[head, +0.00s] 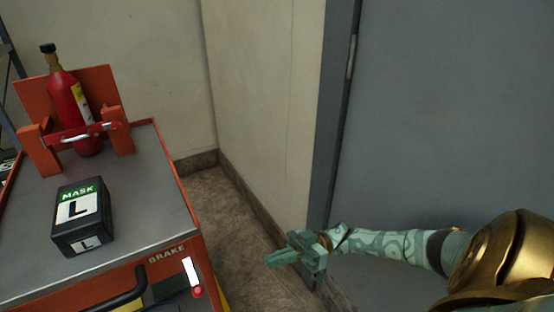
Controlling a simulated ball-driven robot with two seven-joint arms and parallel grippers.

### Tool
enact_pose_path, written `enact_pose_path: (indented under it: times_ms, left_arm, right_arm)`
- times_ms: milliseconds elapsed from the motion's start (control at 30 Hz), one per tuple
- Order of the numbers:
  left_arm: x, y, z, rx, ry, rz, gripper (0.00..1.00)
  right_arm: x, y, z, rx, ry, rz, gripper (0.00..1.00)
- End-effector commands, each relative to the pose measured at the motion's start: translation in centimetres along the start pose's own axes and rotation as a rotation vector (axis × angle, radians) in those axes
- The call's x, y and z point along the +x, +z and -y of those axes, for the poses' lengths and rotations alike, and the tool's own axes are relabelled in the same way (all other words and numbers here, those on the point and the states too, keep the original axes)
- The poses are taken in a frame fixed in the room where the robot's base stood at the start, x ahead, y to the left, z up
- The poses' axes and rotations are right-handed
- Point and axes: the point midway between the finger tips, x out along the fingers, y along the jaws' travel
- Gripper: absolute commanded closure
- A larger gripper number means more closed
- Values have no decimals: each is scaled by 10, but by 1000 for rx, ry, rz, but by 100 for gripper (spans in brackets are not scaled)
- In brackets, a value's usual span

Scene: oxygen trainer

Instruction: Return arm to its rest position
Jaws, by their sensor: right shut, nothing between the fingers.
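My right gripper (282,258) is at the lower middle of the head view, at the end of my green patterned arm coming in from the right. Its fingers are shut with nothing between them. It hangs over the floor, to the right of the orange trolley and apart from it. My left gripper is out of view.
The orange trolley (150,195) with a grey top stands at the left. It bears a black mask box (95,235) marked L and a red bottle (64,88) in an orange holder (28,148). A grey door (450,110) and pale wall (260,100) lie behind my arm.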

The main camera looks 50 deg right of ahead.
Motion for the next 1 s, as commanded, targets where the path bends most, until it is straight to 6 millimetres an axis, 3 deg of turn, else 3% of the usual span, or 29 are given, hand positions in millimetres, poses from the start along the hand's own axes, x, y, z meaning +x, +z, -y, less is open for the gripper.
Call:
enact_pose_path:
  times_ms: [467, 567, 667, 767, 800, 867, 900, 967, 1000]
  left_arm:
    - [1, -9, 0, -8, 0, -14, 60]
    - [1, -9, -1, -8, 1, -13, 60]
    - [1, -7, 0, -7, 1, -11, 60]
    - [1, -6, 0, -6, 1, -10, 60]
    - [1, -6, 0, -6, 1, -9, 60]
    - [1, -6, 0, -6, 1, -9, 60]
    - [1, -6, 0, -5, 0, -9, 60]
    - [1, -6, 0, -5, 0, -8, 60]
    - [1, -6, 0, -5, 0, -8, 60]
  right_arm:
    - [0, 1, 0, -1, 3, 1, 100]
    - [0, 14, -2, -16, 49, 8, 100]
    - [-4, 51, -9, -64, 185, 47, 100]
    - [-20, 123, -14, -119, 439, 166, 100]
    - [-34, 158, -12, -131, 555, 245, 100]
    - [-56, 207, -1, -131, 705, 382, 100]
    - [-73, 238, 12, -117, 788, 479, 100]
    - [-97, 281, 36, -85, 888, 629, 100]
    - [-113, 307, 57, -55, 939, 733, 100]
